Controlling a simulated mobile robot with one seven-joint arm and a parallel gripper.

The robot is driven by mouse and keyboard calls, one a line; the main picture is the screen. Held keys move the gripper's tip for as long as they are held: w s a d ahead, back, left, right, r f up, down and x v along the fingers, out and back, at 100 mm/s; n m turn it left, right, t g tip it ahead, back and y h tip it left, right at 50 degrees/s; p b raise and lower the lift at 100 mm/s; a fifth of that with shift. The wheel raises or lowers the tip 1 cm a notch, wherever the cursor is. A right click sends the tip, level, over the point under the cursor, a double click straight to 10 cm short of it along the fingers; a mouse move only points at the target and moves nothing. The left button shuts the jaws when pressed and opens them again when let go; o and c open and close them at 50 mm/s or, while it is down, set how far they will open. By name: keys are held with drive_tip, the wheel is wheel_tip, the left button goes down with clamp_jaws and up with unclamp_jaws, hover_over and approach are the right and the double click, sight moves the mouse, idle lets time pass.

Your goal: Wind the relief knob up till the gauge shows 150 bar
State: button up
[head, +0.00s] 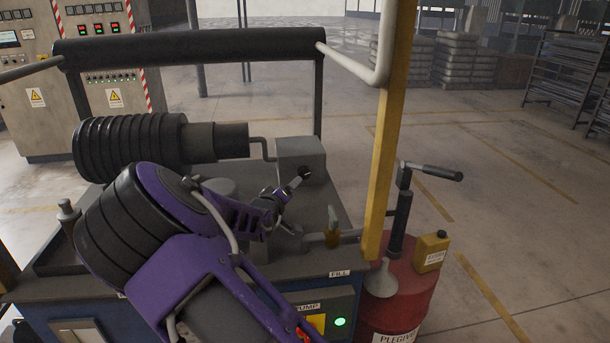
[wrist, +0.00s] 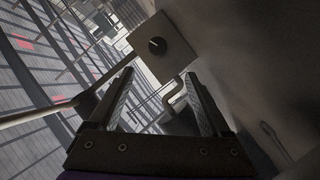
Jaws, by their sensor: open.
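A grey block (head: 301,156) stands on the power unit's top, right of centre in the head view. A small black round knob (head: 305,172) shows at its front side. In the wrist view a pale square block (wrist: 160,50) carries a small black disc with a white mark (wrist: 157,45), which looks like the relief knob seen face-on. My gripper (head: 290,190) is just left of and below the knob in the head view. In the wrist view my gripper (wrist: 159,76) is open and empty, the disc lying beyond its fingertips. I cannot make out a gauge or reading.
A yellow post (head: 391,130) and a black rail (head: 190,48) frame the unit. A dark ribbed cylinder (head: 135,145) lies behind my arm. A red drum (head: 400,300) with a hand pump (head: 402,210) stands at right. A green lamp (head: 340,322) is lit by the PUMP label.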

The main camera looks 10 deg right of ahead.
sight(305, 175)
drive_tip(key=b+x, duration=0.1)
drive_tip(key=x, duration=1.6)
drive_tip(key=shift+w+d, duration=0.1)
drive_tip(key=shift+d, duration=0.15)
clamp_jaws()
